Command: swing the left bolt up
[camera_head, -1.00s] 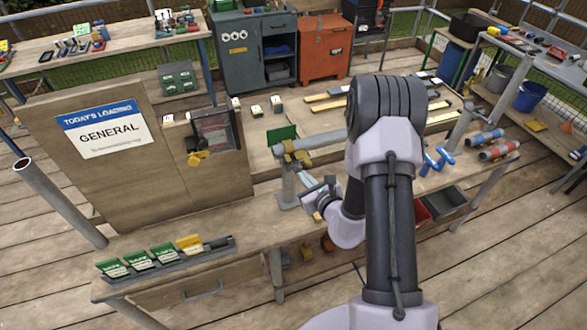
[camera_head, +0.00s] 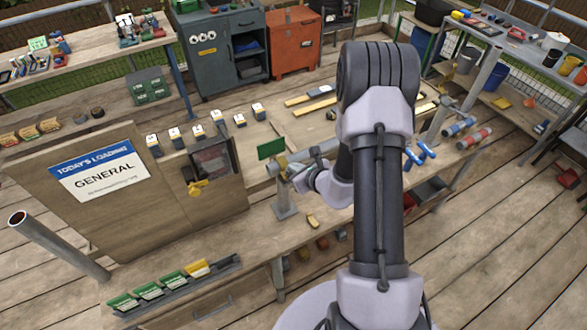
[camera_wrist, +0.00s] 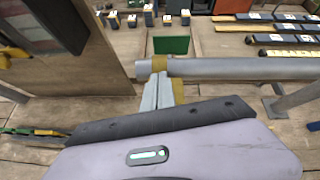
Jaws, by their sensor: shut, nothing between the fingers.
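A grey tube (camera_head: 318,152) lies across a post stand (camera_head: 284,198) on the workbench. In the wrist view the tube (camera_wrist: 240,67) runs to the right, with a brass-yellow coupler (camera_wrist: 161,66) around it near its left end. A yellow strip (camera_wrist: 180,90) hangs below the coupler, partly behind the fingers; I cannot tell for certain whether it is the left bolt. My gripper (camera_wrist: 164,80) is shut and empty, its tips just below the coupler; contact is unclear. In the head view my gripper (camera_head: 290,178) is close to the tube's left end, and my arm hides the tube's middle.
A green plate (camera_head: 271,148) stands behind the tube. A wooden board with a "GENERAL" sign (camera_head: 99,170) and a yellow-handled box (camera_head: 212,160) are at left. A tray of green and yellow cards (camera_head: 175,288) lies at the front. Blue and red cylinders (camera_head: 473,140) lie at right.

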